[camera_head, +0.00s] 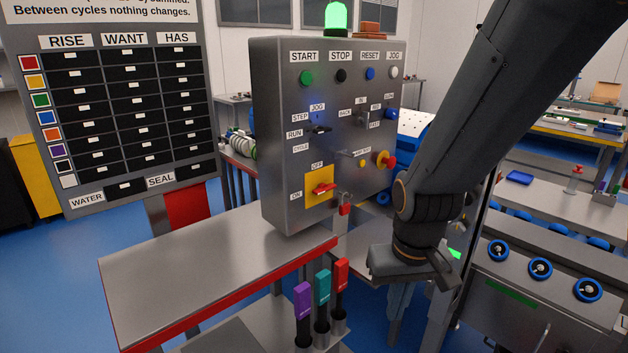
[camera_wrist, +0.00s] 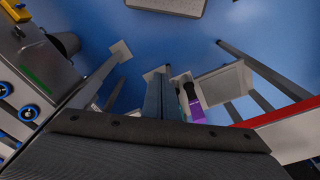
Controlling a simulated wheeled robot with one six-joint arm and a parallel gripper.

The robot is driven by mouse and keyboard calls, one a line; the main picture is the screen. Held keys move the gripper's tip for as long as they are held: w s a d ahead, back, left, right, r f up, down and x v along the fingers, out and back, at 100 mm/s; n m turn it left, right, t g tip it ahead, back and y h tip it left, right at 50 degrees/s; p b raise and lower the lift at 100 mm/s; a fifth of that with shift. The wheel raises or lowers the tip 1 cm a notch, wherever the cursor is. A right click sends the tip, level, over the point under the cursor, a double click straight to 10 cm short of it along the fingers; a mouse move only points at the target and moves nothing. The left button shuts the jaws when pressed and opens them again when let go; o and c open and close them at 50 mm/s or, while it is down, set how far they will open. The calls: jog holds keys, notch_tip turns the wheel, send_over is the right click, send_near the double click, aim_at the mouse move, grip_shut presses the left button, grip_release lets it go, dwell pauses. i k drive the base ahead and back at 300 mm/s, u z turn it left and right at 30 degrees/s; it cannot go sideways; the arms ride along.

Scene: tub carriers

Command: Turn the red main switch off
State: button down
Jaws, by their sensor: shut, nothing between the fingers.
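The red main switch (camera_head: 323,189) sits on a yellow plate (camera_head: 316,202) low on the front of the grey control box (camera_head: 280,140). Its red handle lies roughly crosswise, with the ON label at its left and the OFF label above the plate. My gripper (camera_head: 398,300) hangs right of the box and lower than the switch, well apart from it, with its fingers pointing down. In the wrist view the shut fingers (camera_wrist: 165,85) show above the floor, with nothing between them. The switch is not in the wrist view.
Purple (camera_head: 303,300), teal (camera_head: 322,286) and red (camera_head: 341,274) levers stand in front of the box. A red-edged steel table (camera_head: 200,270) is at left. A red padlock (camera_head: 344,209) and red emergency knob (camera_head: 388,161) are near the switch. A green lamp (camera_head: 336,16) glows on top.

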aim_at(322, 187)
jog(key=k, duration=1.3)
jog(key=z, duration=0.65)
jog(key=i, duration=1.45)
jog(key=u, duration=0.7)
